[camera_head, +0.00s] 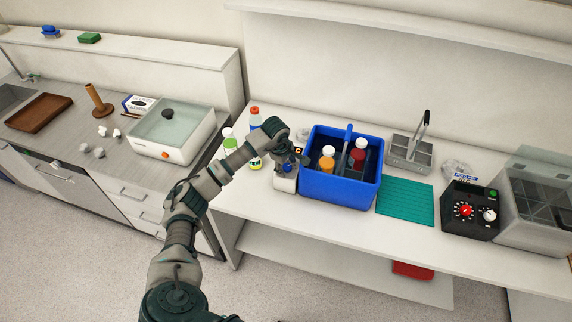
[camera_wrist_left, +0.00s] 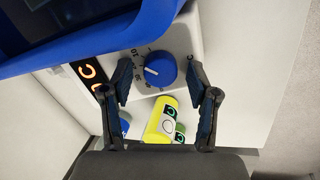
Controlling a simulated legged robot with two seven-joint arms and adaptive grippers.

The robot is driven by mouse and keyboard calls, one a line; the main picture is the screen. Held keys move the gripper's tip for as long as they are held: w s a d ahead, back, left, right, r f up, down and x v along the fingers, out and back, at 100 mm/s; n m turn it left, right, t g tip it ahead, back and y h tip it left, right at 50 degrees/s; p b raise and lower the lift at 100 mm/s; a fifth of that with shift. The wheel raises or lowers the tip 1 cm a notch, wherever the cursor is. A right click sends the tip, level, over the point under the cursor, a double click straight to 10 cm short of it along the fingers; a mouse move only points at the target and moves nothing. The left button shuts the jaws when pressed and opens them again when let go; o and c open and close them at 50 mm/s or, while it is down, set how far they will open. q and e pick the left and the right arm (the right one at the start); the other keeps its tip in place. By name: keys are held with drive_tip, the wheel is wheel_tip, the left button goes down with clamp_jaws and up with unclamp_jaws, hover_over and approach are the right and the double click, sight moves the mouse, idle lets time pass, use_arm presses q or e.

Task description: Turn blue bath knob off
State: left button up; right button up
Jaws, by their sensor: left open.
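The blue knob (camera_wrist_left: 160,68) sits on a white control box with dial marks around it, in the middle of the left wrist view. The white box (camera_head: 284,184) stands at the left end of the blue bath (camera_head: 340,188) in the head view. My left gripper (camera_wrist_left: 159,66) is open, with one finger on each side of the knob; I cannot tell whether either finger touches it. In the head view my left gripper (camera_head: 291,158) is above the white box and hides part of it. My right gripper is not in view.
The bath holds bottles with orange, white and red. A teal mat (camera_head: 405,202) and a black device (camera_head: 470,210) are to the right.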

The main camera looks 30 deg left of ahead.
use_arm(q)
clamp_jaws()
